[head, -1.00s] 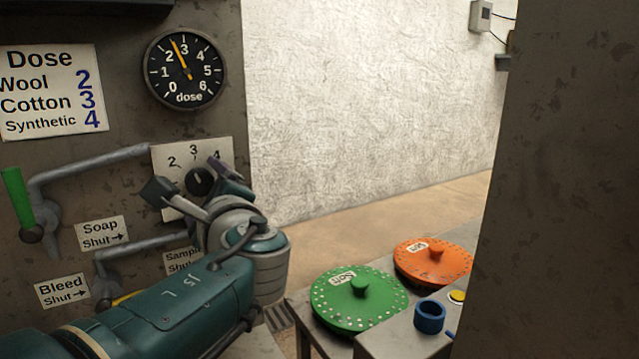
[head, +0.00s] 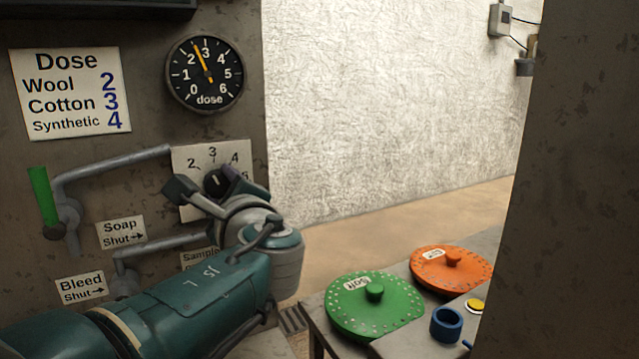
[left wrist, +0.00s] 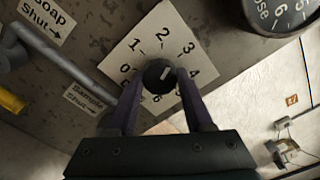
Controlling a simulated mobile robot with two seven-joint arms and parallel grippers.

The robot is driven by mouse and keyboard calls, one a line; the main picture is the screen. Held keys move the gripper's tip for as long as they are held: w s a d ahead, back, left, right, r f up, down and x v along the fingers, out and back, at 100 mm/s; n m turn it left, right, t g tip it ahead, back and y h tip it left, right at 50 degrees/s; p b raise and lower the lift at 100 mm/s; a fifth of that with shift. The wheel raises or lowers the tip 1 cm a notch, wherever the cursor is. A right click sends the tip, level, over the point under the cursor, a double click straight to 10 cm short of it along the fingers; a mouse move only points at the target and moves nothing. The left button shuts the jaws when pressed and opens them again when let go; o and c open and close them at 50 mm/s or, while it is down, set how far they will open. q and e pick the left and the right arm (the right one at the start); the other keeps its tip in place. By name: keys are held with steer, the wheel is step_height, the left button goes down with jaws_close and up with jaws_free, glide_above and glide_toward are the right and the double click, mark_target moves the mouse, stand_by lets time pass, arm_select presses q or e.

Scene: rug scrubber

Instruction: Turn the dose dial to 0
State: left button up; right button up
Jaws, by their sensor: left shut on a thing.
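The dose dial is a round black knob (head: 215,182) with a white mark, on a pale numbered plate (head: 183,160) on the grey panel. The mark points up, roughly toward 3. In the left wrist view the knob (left wrist: 157,74) sits between the two purple-grey fingers, its mark toward the 3 side. My left gripper (head: 207,184) is shut on the knob; it also shows in the left wrist view (left wrist: 160,80). The fingers and wrist hide the plate's lower part in the head view. The dose gauge (head: 204,74) above has its yellow needle between 2 and 3, nearer 3.
A dose chart (head: 71,92) hangs left of the gauge. Pipes and a green-handled valve (head: 44,200) lie left of the plate. A green disc (head: 350,310), an orange disc (head: 440,275) and a blue cup (head: 446,323) are on the right. A dark pillar (head: 580,200) fills the right side.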

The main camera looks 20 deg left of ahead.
arm_select(q)
jaws_close()
steer(key=shift+f+n+b, duration=0.15)
steer(key=shift+n+b, duration=0.85)
steer(key=shift+b, duration=0.1)
steer(key=n+b, duration=0.8)
steer(key=b, duration=0.1)
steer(key=shift+f, duration=0.1)
steer(key=n+b, duration=0.9)
steer(key=b, duration=0.1)
steer(key=shift+r+n+b, duration=0.2)
steer(key=shift+n+b, duration=0.7)
steer(key=shift+n, duration=0.05)
steer(key=shift+r+n+b, duration=0.15)
steer(key=shift+n+b, duration=0.75)
steer(key=shift+n, duration=0.05)
